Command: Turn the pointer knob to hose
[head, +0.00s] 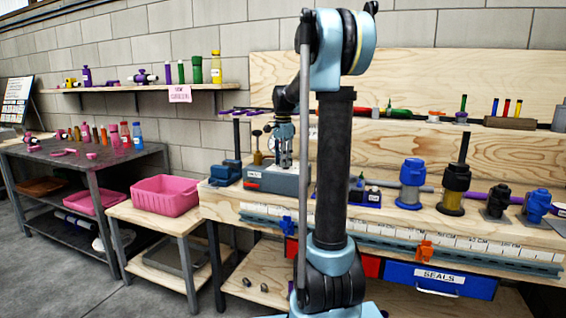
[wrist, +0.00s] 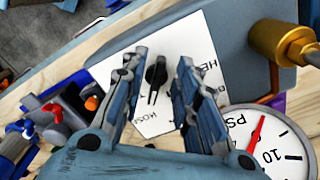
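The pointer knob (wrist: 156,74) is black and sits on a white label plate (wrist: 205,35) on a grey-blue box. In the wrist view its narrow end points down, towards letters reading "HOS"; other part-hidden lettering lies to the right. My gripper (wrist: 160,64) is open, with one finger on each side of the knob and a visible gap to each. In the head view my gripper (head: 284,158) points down over the grey box (head: 262,180) on the bench; the knob cannot be made out there.
A pressure gauge (wrist: 272,145) with a red needle and a brass fitting (wrist: 280,42) are close to the right of my gripper in the wrist view. A blue vise-like tool (head: 224,174) stands left of the box. A pink bin (head: 165,195) is on a lower table.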

